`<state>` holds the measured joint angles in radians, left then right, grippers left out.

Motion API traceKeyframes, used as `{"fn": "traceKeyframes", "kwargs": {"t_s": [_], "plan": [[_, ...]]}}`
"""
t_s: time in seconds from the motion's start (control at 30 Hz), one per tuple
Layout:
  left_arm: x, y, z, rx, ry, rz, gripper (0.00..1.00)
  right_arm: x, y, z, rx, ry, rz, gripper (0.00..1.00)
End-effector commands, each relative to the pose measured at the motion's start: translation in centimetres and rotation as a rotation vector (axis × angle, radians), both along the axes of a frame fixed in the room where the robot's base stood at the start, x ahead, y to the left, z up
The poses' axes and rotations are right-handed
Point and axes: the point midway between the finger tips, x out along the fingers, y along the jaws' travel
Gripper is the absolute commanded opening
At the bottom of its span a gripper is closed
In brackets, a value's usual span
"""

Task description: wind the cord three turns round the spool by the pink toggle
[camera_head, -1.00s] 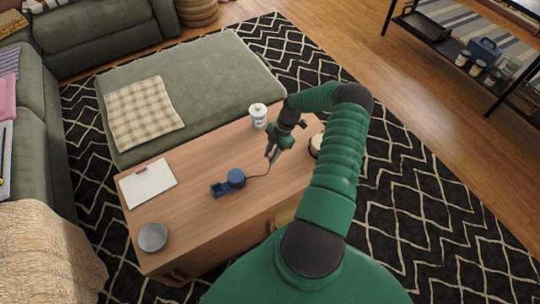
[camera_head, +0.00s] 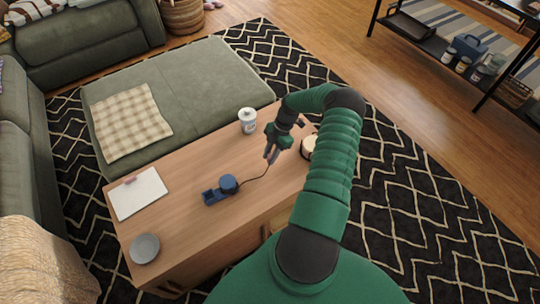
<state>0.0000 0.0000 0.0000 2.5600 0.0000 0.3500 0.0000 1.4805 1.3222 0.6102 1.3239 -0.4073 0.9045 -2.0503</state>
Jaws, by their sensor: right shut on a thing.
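The blue spool (camera_head: 228,184) stands on its blue base (camera_head: 213,196) in the middle of the wooden table. A dark cord (camera_head: 256,177) runs from the spool to the right and up to my right gripper (camera_head: 270,157). My right gripper is shut on the cord's end, to the right of the spool and farther back. The pink toggle is too small to make out there; the fingers mostly hide it. How many turns lie on the spool cannot be told. My left gripper is not in view.
A white lidded jar (camera_head: 248,120) stands at the table's back edge, left of my right gripper. A round pale-topped thing (camera_head: 308,146) is partly behind my right arm. A white notepad (camera_head: 138,193) and a grey bowl (camera_head: 145,248) lie to the left. The table between bowl and spool is clear.

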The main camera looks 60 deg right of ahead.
Motion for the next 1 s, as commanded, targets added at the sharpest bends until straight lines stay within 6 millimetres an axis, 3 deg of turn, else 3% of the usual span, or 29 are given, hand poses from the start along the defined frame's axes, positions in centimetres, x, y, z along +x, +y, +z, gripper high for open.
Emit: {"fn": "traceKeyframes", "kwargs": {"t_s": [1.0], "plan": [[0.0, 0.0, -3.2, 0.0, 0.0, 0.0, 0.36, 0.0, 0.0, -4.3, 0.001, 0.0, 0.0, 0.0]]}}
